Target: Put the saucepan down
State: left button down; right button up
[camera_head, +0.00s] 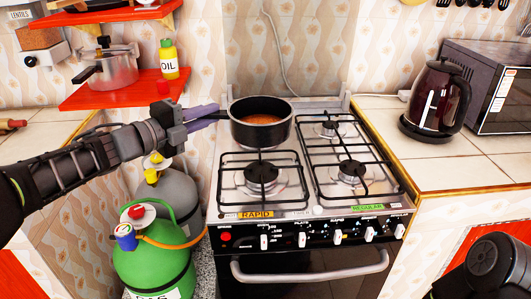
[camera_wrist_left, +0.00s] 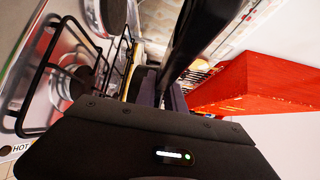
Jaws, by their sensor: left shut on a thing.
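The black saucepan (camera_head: 262,134) with orange-brown contents is upright over the rear left burner of the gas stove (camera_head: 308,212). I cannot tell whether its base touches the grate. My left gripper (camera_head: 203,113) reaches in from the left and is shut on its handle. In the left wrist view the dark handle (camera_wrist_left: 200,32) runs between the fingers (camera_wrist_left: 160,92). The handle's gripped part is mostly hidden in the head view. My right gripper is not in view; only a dark part of my right arm shows at the bottom right.
Red shelves (camera_head: 122,91) stand at the upper left, holding a pressure cooker (camera_head: 108,68) and an oil bottle (camera_head: 168,60). Gas cylinders (camera_head: 158,262) are below my left arm. A kettle (camera_head: 436,100) and microwave (camera_head: 492,84) stand right. The other burners are clear.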

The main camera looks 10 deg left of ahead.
pick_arm(q)
jog(key=shift+w, duration=0.2)
jog(key=shift+s+r, duration=0.15)
notch_tip(320, 180, down, 5)
jog(key=shift+f+b, duration=0.1)
jog(key=shift+b, duration=0.6)
jog(key=shift+f+b, duration=0.6)
jog(key=shift+f, duration=1.85)
jog(key=shift+f, duration=0.2)
jog(key=c, duration=1.4)
grip_release()
jog(key=shift+c, duration=0.2)
